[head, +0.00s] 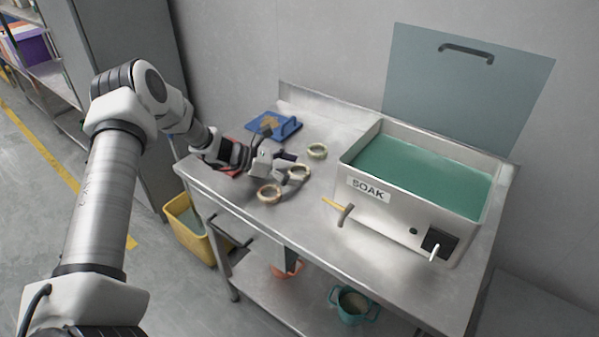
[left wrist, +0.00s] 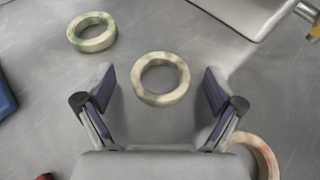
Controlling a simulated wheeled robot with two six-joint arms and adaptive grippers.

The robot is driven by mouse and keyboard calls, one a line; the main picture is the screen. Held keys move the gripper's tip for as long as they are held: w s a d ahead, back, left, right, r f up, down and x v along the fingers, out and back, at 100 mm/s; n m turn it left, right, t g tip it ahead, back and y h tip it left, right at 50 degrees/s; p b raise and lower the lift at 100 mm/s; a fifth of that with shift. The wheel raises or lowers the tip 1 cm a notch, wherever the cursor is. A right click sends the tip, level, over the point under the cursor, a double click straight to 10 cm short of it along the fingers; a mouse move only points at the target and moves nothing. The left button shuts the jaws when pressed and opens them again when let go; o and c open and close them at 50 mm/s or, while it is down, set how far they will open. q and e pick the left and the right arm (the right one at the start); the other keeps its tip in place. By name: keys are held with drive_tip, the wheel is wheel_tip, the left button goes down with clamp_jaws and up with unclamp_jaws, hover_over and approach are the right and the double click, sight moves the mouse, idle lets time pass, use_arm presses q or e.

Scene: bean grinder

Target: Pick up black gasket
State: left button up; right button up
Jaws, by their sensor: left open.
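No ring in view is plainly black. Three mottled rings lie flat on the steel table. The middle ring (head: 299,180) is cream-coloured; in the left wrist view this cream ring (left wrist: 160,98) lies centred ahead of my fingers. A cream ring with green patches (head: 317,157) lies farther back, at upper left in the left wrist view (left wrist: 95,45). A reddish-tan ring (head: 270,201) lies near the front edge, partly cut by the right finger in the left wrist view (left wrist: 263,152). My left gripper (head: 287,168) is open and empty, its fingers (left wrist: 160,80) spread either side of the middle ring.
A steel tank labelled SOAK (head: 380,203) with green liquid stands to the right, its front handles jutting out. A yellow bin (head: 190,228) stands on the floor; a teal pot (head: 352,305) is on the lower shelf.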

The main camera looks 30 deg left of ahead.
use_arm(q)
drive_tip(key=shift+s, duration=0.1)
drive_tip(key=c, duration=1.1)
drive_tip(key=shift+r, duration=0.1)
